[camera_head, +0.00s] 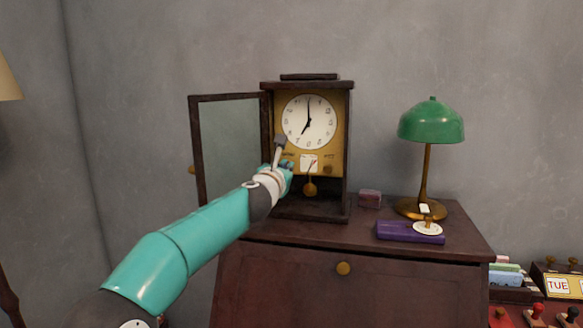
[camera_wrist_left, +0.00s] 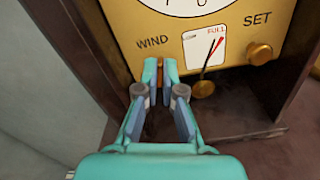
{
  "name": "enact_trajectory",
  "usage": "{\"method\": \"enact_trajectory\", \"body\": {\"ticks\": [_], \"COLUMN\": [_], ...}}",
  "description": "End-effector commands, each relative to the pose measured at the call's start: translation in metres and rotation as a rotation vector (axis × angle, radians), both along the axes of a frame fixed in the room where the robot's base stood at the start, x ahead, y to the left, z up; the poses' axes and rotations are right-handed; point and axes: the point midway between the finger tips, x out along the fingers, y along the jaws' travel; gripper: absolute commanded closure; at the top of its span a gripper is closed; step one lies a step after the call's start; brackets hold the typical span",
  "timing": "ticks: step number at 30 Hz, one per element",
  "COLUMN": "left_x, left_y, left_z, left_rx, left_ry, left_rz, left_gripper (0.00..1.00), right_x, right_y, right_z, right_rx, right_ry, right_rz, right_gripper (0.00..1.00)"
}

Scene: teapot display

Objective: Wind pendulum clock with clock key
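The pendulum clock (camera_head: 344,150) stands on the cabinet with its glass door (camera_head: 232,140) swung open to the left. Its dial reads about seven. In the left wrist view, the gold face (camera_wrist_left: 118,20) carries the words WIND and SET, a gauge (camera_wrist_left: 205,47) whose needle points up toward the red FULL mark, and a brass knob (camera_wrist_left: 260,53) under SET. My left gripper (camera_wrist_left: 160,68) is at the face just below WIND, its fingers close together with a narrow gap. Whether the clock key is between them I cannot tell. My right gripper is out of view.
A green lamp (camera_head: 432,122) stands right of the clock. A purple box (camera_head: 392,231) with a white disc and brass piece lies before it. A small reddish box (camera_head: 370,198) sits beside the clock. The cabinet top (camera_head: 300,231) is clear in front of the clock.

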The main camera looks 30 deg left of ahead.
Motion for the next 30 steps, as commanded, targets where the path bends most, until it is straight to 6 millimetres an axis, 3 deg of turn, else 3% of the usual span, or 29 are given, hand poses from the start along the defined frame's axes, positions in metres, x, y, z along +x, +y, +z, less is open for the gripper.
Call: {"method": "enact_trajectory", "body": {"ticks": [17, 30], "left_x": [0.001, 0.001], "left_y": [-0.003, -0.004], "left_z": [0.000, 0.000], "left_rx": [0.071, 0.403], "left_ry": [0.020, 0.101], "left_rz": [-0.005, -0.007], "left_gripper": [1.00, 1.00], "right_x": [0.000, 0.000], "right_y": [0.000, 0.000], "right_z": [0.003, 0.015], "right_rx": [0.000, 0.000], "right_ry": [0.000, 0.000], "right_rz": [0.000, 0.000], "right_gripper": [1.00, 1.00]}}
